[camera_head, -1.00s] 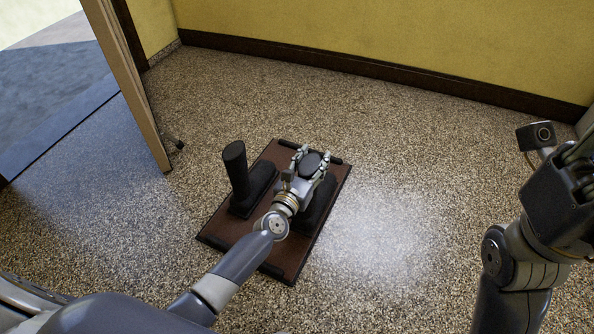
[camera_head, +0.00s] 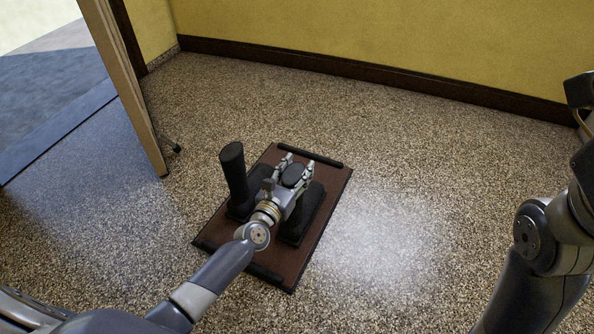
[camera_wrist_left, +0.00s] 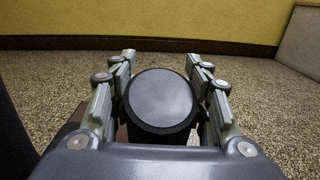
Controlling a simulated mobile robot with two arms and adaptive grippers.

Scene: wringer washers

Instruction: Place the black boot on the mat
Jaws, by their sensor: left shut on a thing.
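A brown mat (camera_head: 325,186) with dark bars at its ends lies on the speckled floor. One black boot (camera_head: 235,172) stands upright on the left part of the mat. My left gripper (camera_head: 297,167) is shut around the shaft of a second black boot (camera_head: 307,212), which is over the right part of the mat and looks upright. In the left wrist view the round dark top of this boot (camera_wrist_left: 161,98) sits between the two fingers. My arm hides part of the boot and its sole, so I cannot tell if it bears on the mat.
An open door (camera_head: 127,85) stands at the left, with a dark floor area (camera_head: 45,110) beyond it. A yellow wall (camera_head: 400,45) with a dark baseboard (camera_head: 380,78) runs along the back. The floor right of the mat is clear.

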